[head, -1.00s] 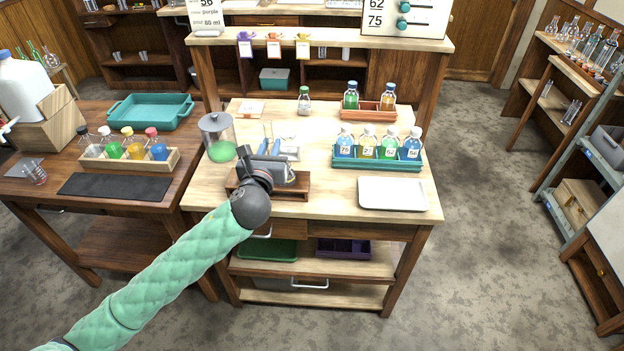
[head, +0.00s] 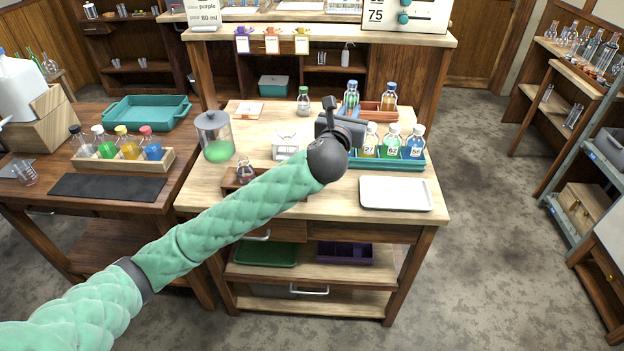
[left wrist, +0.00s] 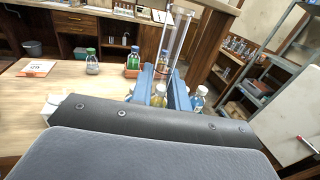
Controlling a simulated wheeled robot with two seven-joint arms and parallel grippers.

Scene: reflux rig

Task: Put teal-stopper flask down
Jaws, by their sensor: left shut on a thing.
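My left gripper (left wrist: 167,90) is above the right part of the bench, its blue fingers shut on a clear tall glass tube (left wrist: 177,42) that points up. I cannot make out a teal stopper on it. In the head view my left wrist hides part of the teal rack (head: 395,165). Stoppered flasks numbered 27 (head: 369,141), 62 (head: 391,142) and 56 (head: 413,144) stand in that rack. A flask with a green stopper (head: 303,102) stands alone at the back of the bench; it also shows in the left wrist view (left wrist: 92,64). My right gripper is not in view.
An orange tray (head: 376,113) with bottles stands behind the teal rack. A white tray (head: 396,194) lies empty at the front right. A jar of green liquid (head: 216,140) and a wooden stand (head: 232,188) with a small flask (head: 245,172) are at the left.

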